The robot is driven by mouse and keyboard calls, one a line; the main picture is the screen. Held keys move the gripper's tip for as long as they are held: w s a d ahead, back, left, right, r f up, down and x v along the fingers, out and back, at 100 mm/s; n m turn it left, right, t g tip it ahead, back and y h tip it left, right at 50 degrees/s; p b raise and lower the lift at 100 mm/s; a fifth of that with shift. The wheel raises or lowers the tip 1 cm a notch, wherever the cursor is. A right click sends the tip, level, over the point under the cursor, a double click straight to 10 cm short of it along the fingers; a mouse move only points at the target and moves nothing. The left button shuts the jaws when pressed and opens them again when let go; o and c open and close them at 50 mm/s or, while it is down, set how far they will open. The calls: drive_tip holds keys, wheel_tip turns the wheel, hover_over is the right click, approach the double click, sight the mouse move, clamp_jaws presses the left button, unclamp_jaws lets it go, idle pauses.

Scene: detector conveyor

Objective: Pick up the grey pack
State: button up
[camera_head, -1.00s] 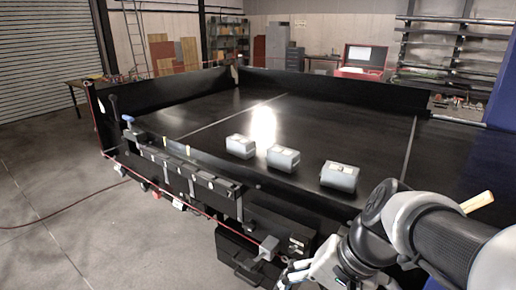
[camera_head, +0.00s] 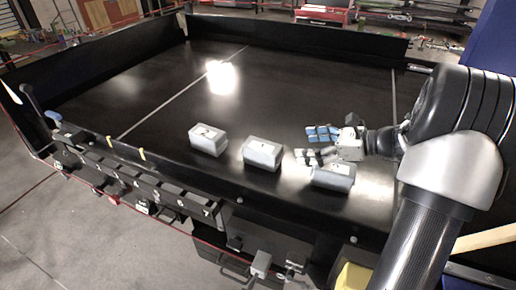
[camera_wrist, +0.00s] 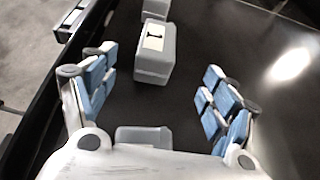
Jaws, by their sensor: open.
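Three grey packs sit in a row on the black conveyor: a left one (camera_head: 207,139), a middle one (camera_head: 262,153) and a right one (camera_head: 333,177). My gripper (camera_head: 309,145) is open and empty, above the belt near the right pack, partly covering it in the head view. In the wrist view, the middle pack (camera_wrist: 153,60), with a pale label and dark mark, lies ahead between the spread blue-padded fingers. Another pack (camera_wrist: 156,8) is cut by the top edge. The right pack (camera_wrist: 143,137) is mostly hidden by the gripper body.
A low black wall (camera_head: 295,36) borders the conveyor's back. Numbered modules (camera_head: 150,187) line the near edge. The belt behind the packs is clear, with a bright glare spot (camera_head: 221,75). A yellow object (camera_head: 354,277) shows at the bottom.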

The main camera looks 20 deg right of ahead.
sight(268, 147)
drive_tip(key=b+x, duration=0.1)
drive_tip(key=x, duration=1.4)
drive_tip(key=shift+a+f, duration=0.1)
drive_tip(key=shift+a, duration=0.15)
drive_tip(key=c, duration=1.5)
